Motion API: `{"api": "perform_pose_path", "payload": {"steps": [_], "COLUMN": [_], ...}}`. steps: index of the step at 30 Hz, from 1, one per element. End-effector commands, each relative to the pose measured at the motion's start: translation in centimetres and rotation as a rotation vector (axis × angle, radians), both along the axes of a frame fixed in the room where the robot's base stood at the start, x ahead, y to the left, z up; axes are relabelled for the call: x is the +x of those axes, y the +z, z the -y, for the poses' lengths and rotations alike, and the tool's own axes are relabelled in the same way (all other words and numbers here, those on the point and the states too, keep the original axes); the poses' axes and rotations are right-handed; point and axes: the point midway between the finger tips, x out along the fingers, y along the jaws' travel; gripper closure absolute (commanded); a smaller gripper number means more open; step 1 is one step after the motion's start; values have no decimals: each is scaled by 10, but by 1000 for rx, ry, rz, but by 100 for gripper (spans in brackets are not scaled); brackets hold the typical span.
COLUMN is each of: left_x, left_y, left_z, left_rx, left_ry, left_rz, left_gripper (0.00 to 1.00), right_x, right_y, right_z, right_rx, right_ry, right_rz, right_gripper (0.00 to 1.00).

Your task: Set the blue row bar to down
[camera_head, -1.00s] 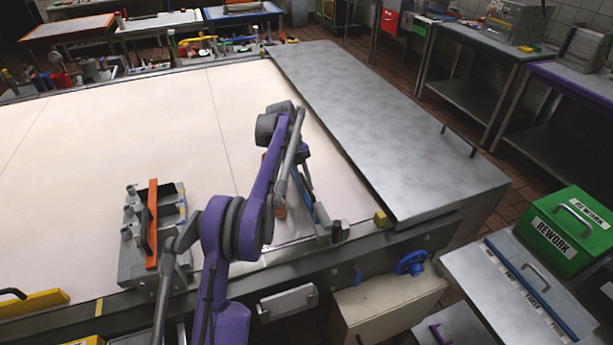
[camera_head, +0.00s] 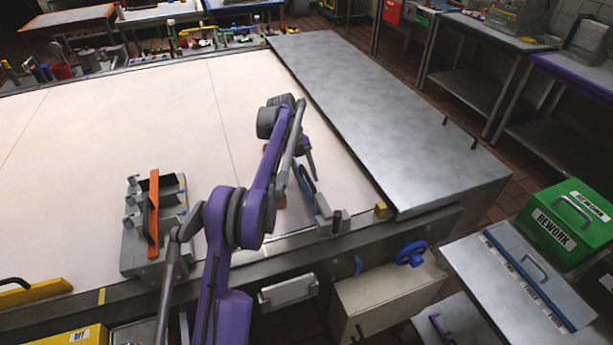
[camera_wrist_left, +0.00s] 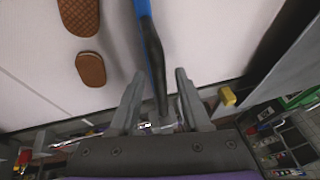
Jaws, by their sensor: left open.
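The blue row bar (camera_head: 304,186) runs up and left from a grey mount at the belt's near edge, partly hidden behind my left arm in the head view. I cannot tell its exact tilt. In the left wrist view the blue bar (camera_wrist_left: 143,8) enters from the top, and its black handle (camera_wrist_left: 153,52) reaches down between my fingers. My left gripper (camera_wrist_left: 160,74) is open, one finger on each side of the handle, with gaps visible. In the head view my left gripper (camera_head: 308,158) is mostly hidden behind my arm at the bar. My right gripper is not seen.
An orange bar (camera_head: 153,215) on a grey mount stands further left. A steel cover (camera_head: 375,120) lies to the right. A blue hand wheel (camera_head: 411,254) sits at the front.

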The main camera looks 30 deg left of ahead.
Motion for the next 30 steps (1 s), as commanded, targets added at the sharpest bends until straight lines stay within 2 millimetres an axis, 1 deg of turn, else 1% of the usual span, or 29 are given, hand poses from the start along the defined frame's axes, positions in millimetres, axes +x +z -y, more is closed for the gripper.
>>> {"api": "perform_pose_path", "payload": {"steps": [4, 7, 15, 19, 21, 24, 30], "left_x": [1, 2, 8, 10, 11, 11, 10], "left_y": [4, 16, 68, 87, 94, 99, 98], "left_z": [-2, -7, -29, -38, -41, -44, -45], "left_rx": [0, 1, 0, 0, 0, 0, 0], "left_ry": [1, 2, 1, 1, 2, 1, 0], "left_rz": [1, 1, 4, 5, 4, 3, 0], "left_gripper": [53, 53, 53, 53, 53, 53, 53], "right_x": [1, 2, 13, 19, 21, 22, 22], "right_y": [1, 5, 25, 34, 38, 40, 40], "right_z": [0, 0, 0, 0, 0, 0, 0], "right_rx": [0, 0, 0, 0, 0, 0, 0], "right_ry": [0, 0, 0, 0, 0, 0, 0], "right_rz": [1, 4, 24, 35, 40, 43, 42], "right_gripper": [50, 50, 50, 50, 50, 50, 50]}}
